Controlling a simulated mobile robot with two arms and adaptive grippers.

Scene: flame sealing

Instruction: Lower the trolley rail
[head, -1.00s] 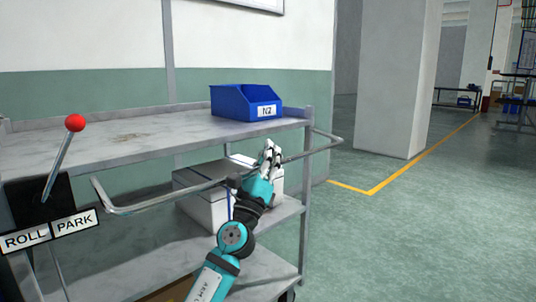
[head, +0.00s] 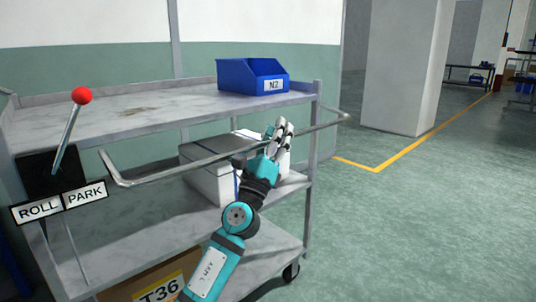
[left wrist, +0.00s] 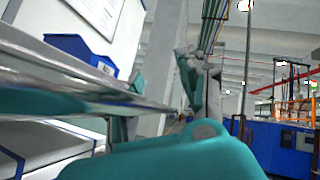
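The trolley rail (head: 205,161) is a bent metal bar along the near side of the grey trolley (head: 130,120), standing out from it a little below the top shelf. It also shows in the left wrist view (left wrist: 85,75). My left gripper (head: 280,128) is at the right part of the rail, fingers pointing up. In the left wrist view its fingers (left wrist: 199,85) stand close together, with the rail running toward them from the left. Whether they touch or enclose the rail is unclear. My right gripper is not in view.
A red-knobbed lever (head: 70,130) stands at the trolley's left above ROLL (head: 38,209) and PARK (head: 85,195) labels, leaning toward PARK. A blue bin (head: 250,80) sits on the top shelf, a grey-white box (head: 212,182) on the middle one. Floor at right is clear.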

